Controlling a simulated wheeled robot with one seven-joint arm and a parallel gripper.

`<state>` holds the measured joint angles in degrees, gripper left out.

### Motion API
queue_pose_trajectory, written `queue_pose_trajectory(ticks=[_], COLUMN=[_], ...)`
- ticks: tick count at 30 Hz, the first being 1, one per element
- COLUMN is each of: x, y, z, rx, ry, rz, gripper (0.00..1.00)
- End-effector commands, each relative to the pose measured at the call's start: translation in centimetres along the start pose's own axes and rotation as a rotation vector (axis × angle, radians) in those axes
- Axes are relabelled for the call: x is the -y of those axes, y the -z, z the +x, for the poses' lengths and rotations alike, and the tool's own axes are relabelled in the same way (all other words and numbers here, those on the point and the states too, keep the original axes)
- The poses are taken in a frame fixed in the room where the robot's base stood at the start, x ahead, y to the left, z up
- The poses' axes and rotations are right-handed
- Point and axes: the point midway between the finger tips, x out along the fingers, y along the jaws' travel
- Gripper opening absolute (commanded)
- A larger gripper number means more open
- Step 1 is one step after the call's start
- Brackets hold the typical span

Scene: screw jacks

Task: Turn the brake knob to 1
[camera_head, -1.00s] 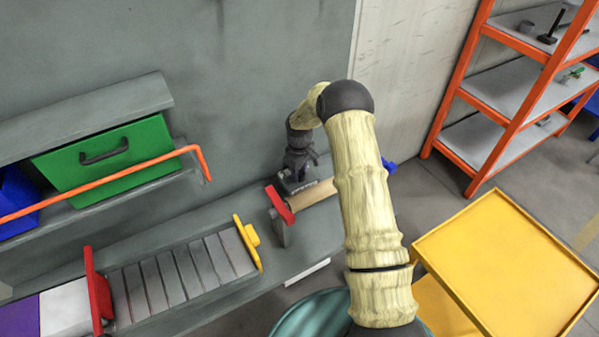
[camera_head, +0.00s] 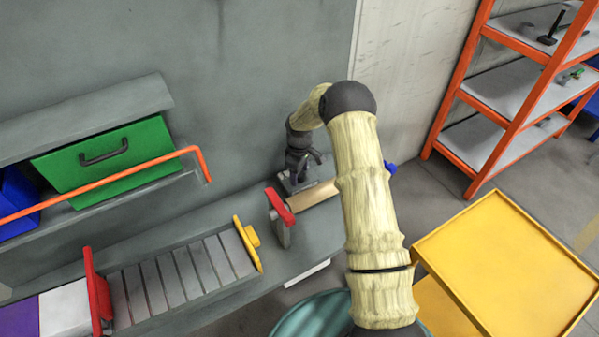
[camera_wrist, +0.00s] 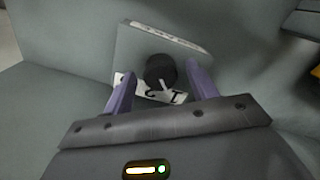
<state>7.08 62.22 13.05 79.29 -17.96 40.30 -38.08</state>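The brake knob (camera_wrist: 160,68) is a round black knob on a grey plate (camera_wrist: 136,48) in the wrist view. A light pointer at its near edge aims toward a white strip with dark marks, between two of them; I cannot read them surely. My gripper (camera_wrist: 161,86) is open, with one purple finger on each side of the knob. Gaps show beside the knob, and I cannot tell whether either finger touches it. In the head view my gripper (camera_head: 304,160) is above the plate (camera_head: 290,187) on the bench, and the knob is hidden there.
A red-ended bracket (camera_head: 280,207) with a tan roller (camera_head: 314,195) stands close to my gripper. A slatted conveyor (camera_head: 185,270), a green bin (camera_head: 105,160) and an orange rail (camera_head: 120,178) are to the left. A yellow cart (camera_head: 510,265) and orange shelves (camera_head: 500,100) are at right.

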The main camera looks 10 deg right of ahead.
Motion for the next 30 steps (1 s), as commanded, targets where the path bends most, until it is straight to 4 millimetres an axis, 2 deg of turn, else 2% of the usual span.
queue_pose_trajectory(ticks=[6,11,30], x=[0.0,0.0,-0.1], y=[0.0,0.0,0.0], z=[-0.1,-1.4,-13.8], rx=[0.001,0.000,-0.001], ry=[0.001,0.000,-0.002], rz=[0.000,0.001,0.001], gripper=[0.58,0.58,0.58])
